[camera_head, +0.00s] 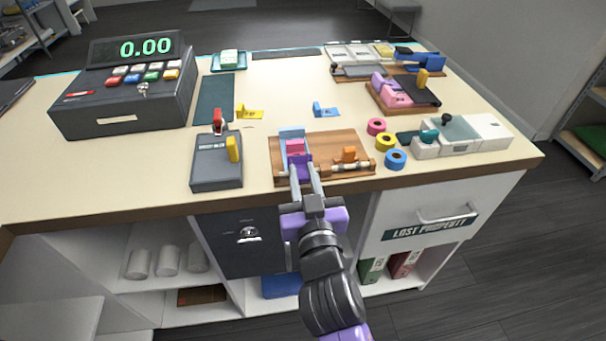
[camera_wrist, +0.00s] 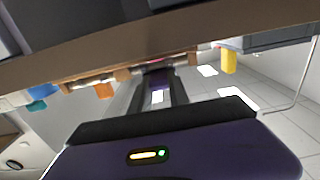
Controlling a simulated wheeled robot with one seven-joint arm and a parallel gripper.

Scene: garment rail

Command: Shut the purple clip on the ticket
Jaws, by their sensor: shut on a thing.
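The purple clip (camera_head: 300,161) is at the left front of a wooden board (camera_head: 326,140) on the counter. My gripper (camera_head: 305,176) reaches in from the front, and its two fingers are shut on the purple clip. A pink block (camera_head: 295,147) and a light blue upright piece (camera_head: 291,133) stand just behind the clip. I cannot tell which piece is the ticket, or whether the clip's jaws are open. In the wrist view my gripper's fingers (camera_wrist: 156,88) reach up under the board's edge, and the clip is mostly hidden between them.
An orange block (camera_head: 348,154) and a light roller (camera_head: 352,167) sit right of the clip. Pink, yellow and blue (camera_head: 395,159) rings lie at right. A cash register (camera_head: 125,88) stands at back left.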

